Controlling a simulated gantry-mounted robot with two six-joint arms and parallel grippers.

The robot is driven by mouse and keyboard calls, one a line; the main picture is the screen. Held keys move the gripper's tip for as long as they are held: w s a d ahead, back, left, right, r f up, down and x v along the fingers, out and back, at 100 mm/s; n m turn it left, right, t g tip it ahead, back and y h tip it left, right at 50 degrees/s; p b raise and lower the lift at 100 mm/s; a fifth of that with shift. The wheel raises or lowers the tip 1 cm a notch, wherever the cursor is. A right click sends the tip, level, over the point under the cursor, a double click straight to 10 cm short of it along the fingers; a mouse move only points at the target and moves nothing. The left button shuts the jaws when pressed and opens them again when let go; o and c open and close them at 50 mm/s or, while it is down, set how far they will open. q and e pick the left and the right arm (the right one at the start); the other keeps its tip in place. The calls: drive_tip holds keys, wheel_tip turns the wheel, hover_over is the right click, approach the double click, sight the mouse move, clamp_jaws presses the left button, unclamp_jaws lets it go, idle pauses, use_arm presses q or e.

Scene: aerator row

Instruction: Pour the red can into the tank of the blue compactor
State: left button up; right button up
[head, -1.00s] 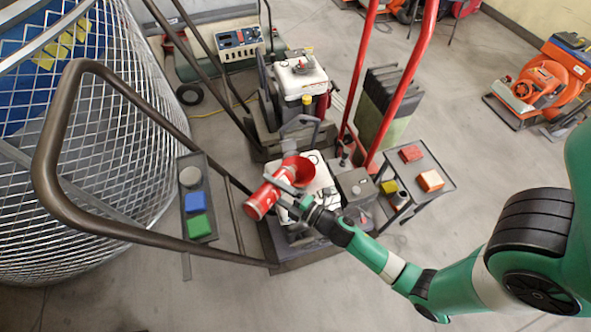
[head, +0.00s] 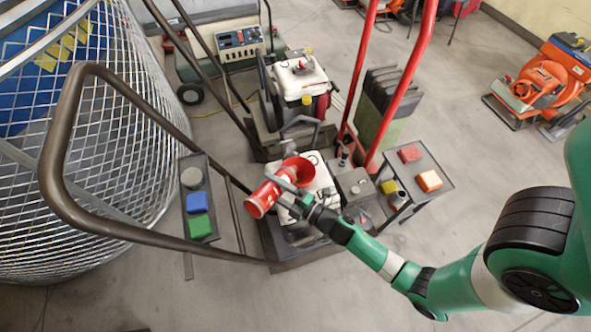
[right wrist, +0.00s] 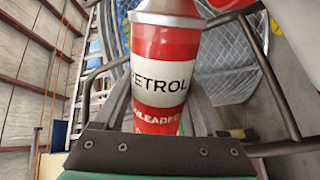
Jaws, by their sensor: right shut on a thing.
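The red can (head: 261,199) is tilted well over on its side, its narrow end toward a red funnel (head: 303,168). The funnel stands on the white tank top (head: 322,181) of the front machine, which has a dark base and a brown handle; I cannot make out blue on its body. My right gripper (head: 288,197) is shut on the can. In the right wrist view the can (right wrist: 160,75) shows a white "PETROL" label and a silver shoulder; its spout end is out of frame. Any flow is not visible. My left gripper is not in view.
The brown handle (head: 62,205) loops at the left. A narrow shelf holds blue and green blocks (head: 198,214). A small cart (head: 432,170) with coloured blocks stands at the right.

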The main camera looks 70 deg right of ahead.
sight(277, 175)
drive_tip(key=shift+s+d+r+m+p, duration=0.1)
drive_tip(key=shift+d+r+m+p, duration=0.2)
drive_tip(key=shift+r+m+p, duration=0.55)
drive_tip(key=shift+d+r+m+p, duration=0.3)
drive_tip(key=shift+m+p, duration=0.05)
drive_tip(key=shift+p, duration=0.95)
drive_tip(key=shift+s+d+r+m+p, duration=0.1)
drive_tip(key=shift+d+r+m+p, duration=0.25)
drive_tip(key=shift+p, duration=0.6)
drive_tip(key=shift+d+r+m+p, duration=0.2)
drive_tip(key=shift+r+m+p, duration=0.25)
drive_tip(key=shift+p, duration=0.35)
